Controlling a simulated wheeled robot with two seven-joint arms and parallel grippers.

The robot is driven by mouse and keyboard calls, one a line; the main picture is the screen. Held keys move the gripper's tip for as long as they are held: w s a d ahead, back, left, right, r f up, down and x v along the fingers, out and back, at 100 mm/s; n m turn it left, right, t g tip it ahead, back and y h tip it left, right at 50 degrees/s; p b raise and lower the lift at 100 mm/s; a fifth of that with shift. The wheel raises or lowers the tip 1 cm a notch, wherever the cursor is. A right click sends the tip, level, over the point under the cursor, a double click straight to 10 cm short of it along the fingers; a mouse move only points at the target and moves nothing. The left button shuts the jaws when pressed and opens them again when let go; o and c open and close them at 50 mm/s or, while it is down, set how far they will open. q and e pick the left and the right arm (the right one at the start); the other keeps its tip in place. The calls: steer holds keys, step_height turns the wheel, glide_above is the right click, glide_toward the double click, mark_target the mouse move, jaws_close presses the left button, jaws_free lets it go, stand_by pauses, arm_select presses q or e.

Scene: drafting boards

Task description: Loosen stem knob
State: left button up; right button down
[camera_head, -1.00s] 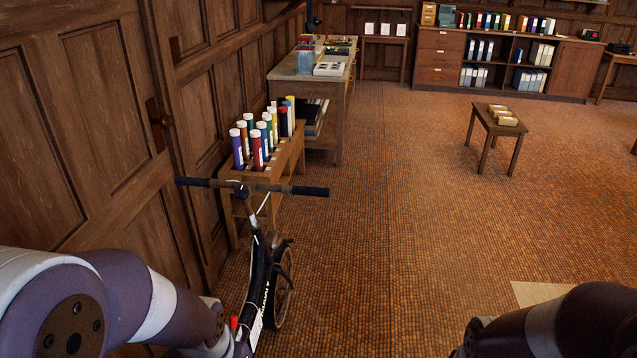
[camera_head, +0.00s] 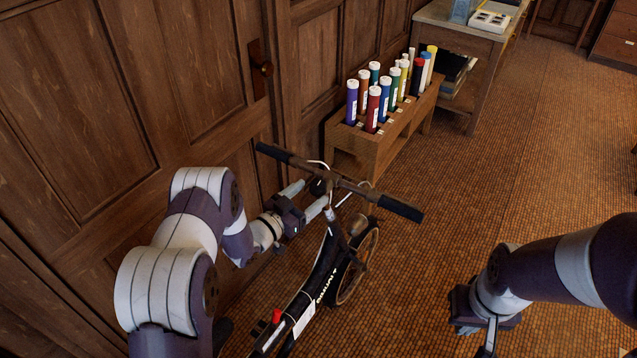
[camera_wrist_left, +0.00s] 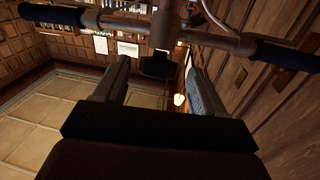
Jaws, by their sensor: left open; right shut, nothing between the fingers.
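A folding bicycle (camera_head: 318,280) with a dark frame stands beside the wooden door. Its handlebar (camera_head: 345,184) has black grips, and the stem (camera_head: 329,212) runs down from its middle. My left gripper (camera_head: 315,191) is open, its two pale fingers pointing at the top of the stem. In the left wrist view a dark knob-like piece (camera_wrist_left: 156,67) hangs below the handlebar (camera_wrist_left: 130,21), between the fingertips as seen from there. I cannot tell whether the fingers touch it. My right gripper (camera_head: 486,338) is shut and empty at the lower right, apart from the bicycle.
A wooden rack (camera_head: 379,146) of coloured tubes stands just behind the handlebar. The door (camera_head: 110,110) is close on the left. A desk (camera_head: 462,38) stands at the back. A red piece (camera_head: 276,316) shows on the bicycle's near end. The floor to the right is open.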

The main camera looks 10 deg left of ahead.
mark_target(312, 193)
arm_select(q)
steer(key=x, duration=0.3)
steer(key=shift+d+r, duration=0.15)
steer(key=shift+r, duration=0.1)
steer(key=shift+w+d+f, duration=0.15)
steer(key=shift+w+d, duration=0.05)
steer(key=shift+w, duration=0.2)
steer(key=shift+s, duration=0.1)
steer(key=shift+c, duration=1.2)
steer(key=shift+a, duration=0.1)
steer(key=c, duration=0.7)
arm_select(e)
steer(key=shift+s+a+r, duration=0.1)
steer(key=shift+s+r, duration=0.25)
steer(key=shift+r, duration=0.1)
